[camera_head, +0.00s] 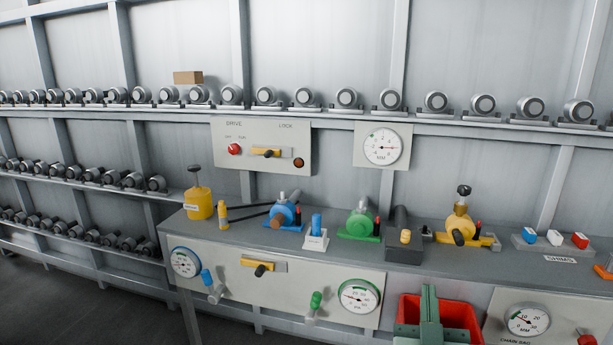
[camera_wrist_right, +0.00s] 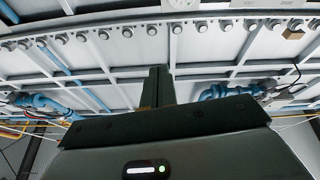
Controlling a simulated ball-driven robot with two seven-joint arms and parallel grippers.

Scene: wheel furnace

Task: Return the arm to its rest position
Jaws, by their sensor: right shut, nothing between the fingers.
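My right gripper (camera_head: 429,292) shows at the bottom of the head view, right of the middle, as a green body with its fingers together and pointing up. It is in front of a red bin (camera_head: 465,312) and hides part of it. In the right wrist view the gripper (camera_wrist_right: 158,72) is shut and empty, with the fingers standing up from a dark wide body. No object is near its fingertips in that view. The rest of the right arm is hidden below the picture. My left gripper is not in view.
A grey bench (camera_head: 340,240) carries a yellow oil can (camera_head: 198,203), a blue pump (camera_head: 285,215), a green pump (camera_head: 360,224) and a shim tray (camera_head: 550,248). Gauges and levers line its front panel (camera_head: 285,292). Rollers fill the shelves behind. Dark floor (camera_head: 60,300) is clear at left.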

